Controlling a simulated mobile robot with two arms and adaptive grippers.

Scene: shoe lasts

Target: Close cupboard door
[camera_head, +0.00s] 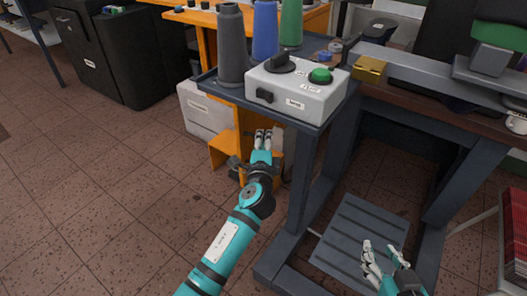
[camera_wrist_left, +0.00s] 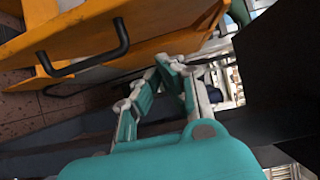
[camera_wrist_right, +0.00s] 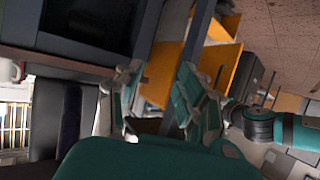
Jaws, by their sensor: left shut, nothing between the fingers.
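An orange cupboard (camera_head: 222,152) stands low behind the dark workbench, partly hidden by my left arm and the bench. An orange part juts out from it; I cannot tell how far its door is open. In the left wrist view orange fronts (camera_wrist_left: 185,25) with black bar handles (camera_wrist_left: 112,50) show close by. The orange panels also show in the right wrist view (camera_wrist_right: 222,66). My left gripper (camera_head: 263,136) is shut and empty, in front of the orange cupboard; contact cannot be told. My right gripper (camera_head: 376,256) is open and empty above the grey footrest, away from the cupboard.
The workbench leg (camera_head: 303,178) stands just right of my left gripper. A control box (camera_head: 297,90) with a green button and several thread cones (camera_head: 231,45) sit above on the bench. A dark cabinet (camera_head: 105,55) is at far left. Tiled floor (camera_head: 100,180) on the left is free.

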